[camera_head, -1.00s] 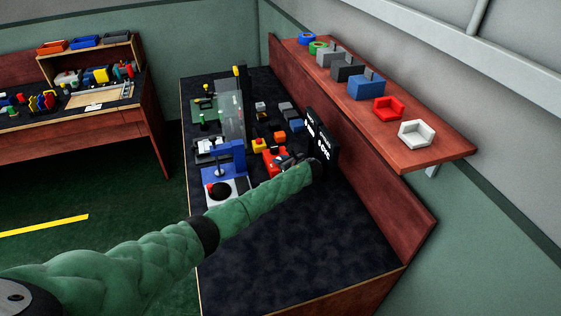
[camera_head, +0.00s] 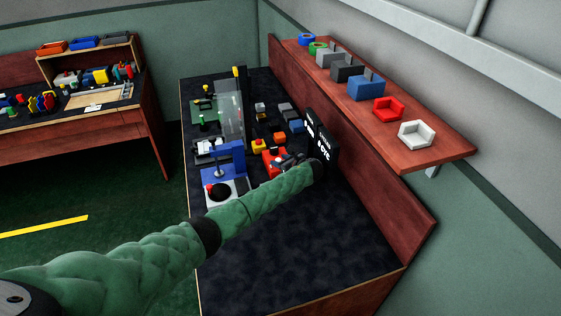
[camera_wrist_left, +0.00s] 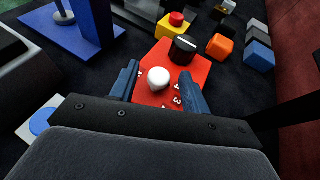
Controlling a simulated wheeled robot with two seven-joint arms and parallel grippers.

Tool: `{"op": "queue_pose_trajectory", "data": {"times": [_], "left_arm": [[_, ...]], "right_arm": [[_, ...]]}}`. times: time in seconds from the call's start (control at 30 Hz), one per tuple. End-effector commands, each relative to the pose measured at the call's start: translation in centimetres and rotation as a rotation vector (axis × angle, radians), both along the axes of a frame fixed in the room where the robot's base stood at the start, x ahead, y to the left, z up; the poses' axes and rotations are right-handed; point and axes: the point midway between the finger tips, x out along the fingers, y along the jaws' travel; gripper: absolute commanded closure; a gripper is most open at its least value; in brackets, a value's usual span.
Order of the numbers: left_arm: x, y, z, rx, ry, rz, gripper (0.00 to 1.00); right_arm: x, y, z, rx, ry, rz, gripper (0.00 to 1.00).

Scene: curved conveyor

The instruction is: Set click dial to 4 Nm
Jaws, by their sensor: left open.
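A red panel (camera_wrist_left: 170,68) lies on the dark bench top. It carries a white round knob (camera_wrist_left: 158,80) with printed digits around it, including a 3, and a black knob (camera_wrist_left: 184,47) with a white line on its far part. In the head view the red panel (camera_head: 268,157) is partly hidden by my left gripper (camera_head: 283,164). In the left wrist view my left gripper (camera_wrist_left: 159,88) is open, with one blue finger on each side of the white knob and visible gaps. The knob's pointer mark is not readable. My right gripper is out of view.
Black signs (camera_head: 324,146) with white writing stand right of the panel. A blue stand (camera_head: 226,163) is on the left. An orange block (camera_head: 279,137) and a red-topped yellow block (camera_head: 258,144) lie beyond. The near bench top (camera_head: 300,240) is clear.

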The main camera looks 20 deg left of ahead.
Motion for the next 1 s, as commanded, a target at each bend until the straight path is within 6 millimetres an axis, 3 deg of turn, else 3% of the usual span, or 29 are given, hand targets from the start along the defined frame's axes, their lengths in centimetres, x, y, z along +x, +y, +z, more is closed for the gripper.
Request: {"op": "queue_pose_trajectory", "data": {"times": [0.2,0.3,0.5,1.0], "left_arm": [[-1.3,-2.1,0.6,-0.002,-0.001,-0.002,0.53],[-2.1,-3.4,1.3,-0.003,-0.002,-0.003,0.53],[-3.3,-5.3,2.3,-0.002,-0.001,-0.001,0.53],[-3.7,-5.9,2.8,-0.001,0.001,0.000,0.53]], "right_arm": [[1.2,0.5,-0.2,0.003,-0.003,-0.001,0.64],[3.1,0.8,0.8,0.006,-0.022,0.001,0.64],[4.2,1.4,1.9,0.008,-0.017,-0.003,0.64],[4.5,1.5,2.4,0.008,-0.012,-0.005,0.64]]}}
